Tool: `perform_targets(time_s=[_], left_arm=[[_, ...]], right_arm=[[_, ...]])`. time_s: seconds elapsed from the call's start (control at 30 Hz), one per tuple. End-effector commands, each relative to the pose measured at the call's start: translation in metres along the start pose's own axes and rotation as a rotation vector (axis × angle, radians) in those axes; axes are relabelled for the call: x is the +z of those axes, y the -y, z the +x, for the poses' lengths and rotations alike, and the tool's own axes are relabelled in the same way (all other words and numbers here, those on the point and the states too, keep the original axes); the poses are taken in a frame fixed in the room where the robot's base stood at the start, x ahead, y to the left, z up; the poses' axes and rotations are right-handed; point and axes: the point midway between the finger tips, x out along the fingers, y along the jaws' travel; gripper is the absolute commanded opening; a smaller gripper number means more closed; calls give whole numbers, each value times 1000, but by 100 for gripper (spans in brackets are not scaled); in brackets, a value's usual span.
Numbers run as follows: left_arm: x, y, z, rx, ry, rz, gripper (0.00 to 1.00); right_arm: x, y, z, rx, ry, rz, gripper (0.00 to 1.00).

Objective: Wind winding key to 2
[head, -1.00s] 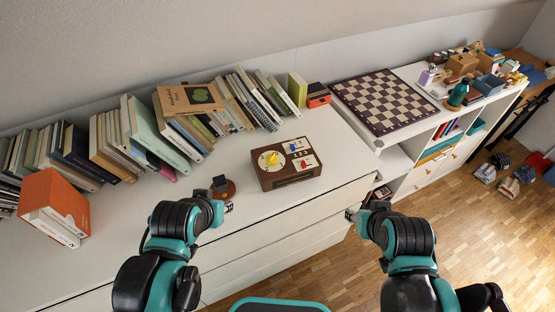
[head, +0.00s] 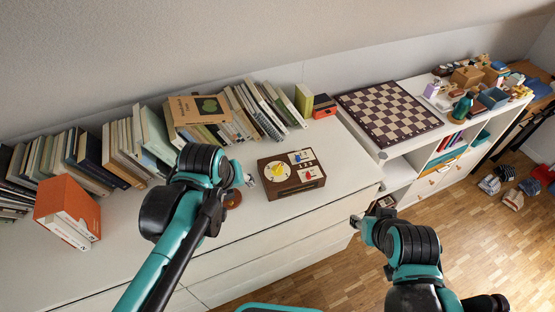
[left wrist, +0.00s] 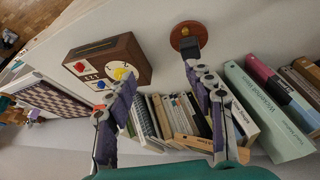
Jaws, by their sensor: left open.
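A brown box (head: 291,183) sits on the white dresser top, with a white dial and a yellow winding key (head: 277,169) on its face. Blue and red parts and the numbers 1, 2, 3 are printed or mounted beside the dial. In the left wrist view the yellow key (left wrist: 121,73) is near the left finger and partly hidden by it. My left gripper (head: 250,180) is open and empty, just left of the box in the head view; its two fingers also show in the left wrist view (left wrist: 160,76). My right gripper (head: 355,221) is right of the box, in front of the dresser, too small to judge.
A round red-brown stand (left wrist: 188,37) is left of the box and mostly hidden by my left arm in the head view. Books (head: 225,120) line the back of the dresser. An orange box file (head: 68,208) stands at left. A chessboard (head: 388,112) lies at right.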

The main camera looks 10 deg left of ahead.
Motion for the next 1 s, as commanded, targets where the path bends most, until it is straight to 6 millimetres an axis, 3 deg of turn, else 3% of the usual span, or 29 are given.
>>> perform_targets(time_s=[0.03, 0.17, 0.4, 0.7, 1.0], left_arm=[[-18, -14, -6, -9, 35, -63, 53], [-48, -42, 1, -53, 122, -249, 53], [-87, -93, 36, -184, 249, -580, 53], [-97, -127, 78, -326, 310, -829, 53], [-84, -124, 112, -342, 313, -856, 53]], right_arm=[[-8, 0, -11, 0, 0, 0, 40], [-18, 0, -26, 0, 0, 0, 40], [-37, 0, -51, 0, 0, 0, 40], [-48, 0, -67, 0, 0, 0, 40], [-41, 0, -57, 0, 0, 0, 40]])
